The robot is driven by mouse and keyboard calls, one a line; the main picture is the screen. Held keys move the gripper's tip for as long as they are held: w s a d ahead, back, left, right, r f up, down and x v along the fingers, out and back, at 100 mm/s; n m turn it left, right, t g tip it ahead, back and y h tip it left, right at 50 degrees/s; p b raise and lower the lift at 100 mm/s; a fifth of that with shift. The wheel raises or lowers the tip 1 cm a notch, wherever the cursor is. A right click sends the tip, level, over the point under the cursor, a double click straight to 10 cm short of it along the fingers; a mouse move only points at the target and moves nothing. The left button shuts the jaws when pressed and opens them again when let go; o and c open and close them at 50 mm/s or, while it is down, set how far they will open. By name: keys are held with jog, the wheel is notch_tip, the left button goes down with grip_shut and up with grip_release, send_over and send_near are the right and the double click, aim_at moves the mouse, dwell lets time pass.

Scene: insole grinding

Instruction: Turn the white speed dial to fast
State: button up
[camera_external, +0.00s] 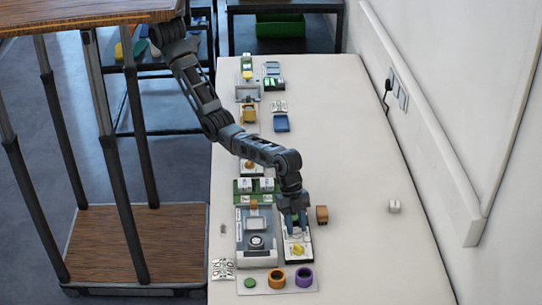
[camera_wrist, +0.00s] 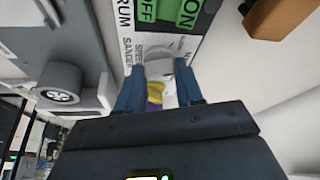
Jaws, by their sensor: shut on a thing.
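The white speed dial (camera_wrist: 158,70) sits between the two blue fingertips of my gripper (camera_wrist: 160,85) in the wrist view, on a white panel (camera_wrist: 138,50) lettered "DRUM SANDER" and "SPEE…". My gripper is shut on it. The panel's dial markings are mostly hidden by my fingers, so I cannot read where the dial points. In the external view my gripper (camera_external: 293,212) points down onto the narrow control box (camera_external: 302,258) and hides the dial.
A yellow knob (camera_external: 297,249) is on the same box. Green ON and OFF switches (camera_wrist: 178,14) lie beyond the dial. A grey machine (camera_external: 256,262) stands close on the left, a brown block (camera_external: 321,214) on the right.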

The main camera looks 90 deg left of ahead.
jog(key=m, duration=0.1)
jog(key=m+g, duration=0.1)
jog(key=m, duration=0.1)
jog(key=m+b, duration=0.1)
jog(key=shift+w+m+g, duration=0.25)
jog(key=shift+m+g, duration=0.05)
jog(key=shift+g, duration=0.1)
jog(key=m+b, duration=0.1)
jog(key=m+g+b, duration=0.1)
jog(key=m+b, duration=0.1)
jog(key=shift+w+d+f+m, duration=0.1)
jog(key=shift+f+m, duration=0.05)
jog(key=shift+m, duration=0.15)
jog(key=m+g+b, duration=0.1)
jog(key=m+b, duration=0.1)
jog(key=b, duration=0.1)
jog(key=m+y+b, duration=0.1)
jog(key=m+b, duration=0.1)
jog(key=b, duration=0.1)
jog(key=shift+f+g, duration=0.15)
jog(key=shift+g, duration=0.25)
jog(key=m+b, duration=0.2)
jog(key=b, duration=0.2)
jog(key=shift+d+g+y+b, duration=0.1)
jog(key=shift+g+y+b, duration=0.2)
jog(key=shift+y, duration=0.1)
jog(key=shift+r+m+b, duration=0.25)
jog(key=shift+m+b, duration=0.25)
jog(key=shift+r+b, duration=0.1)
jog(key=shift+b, duration=0.25)
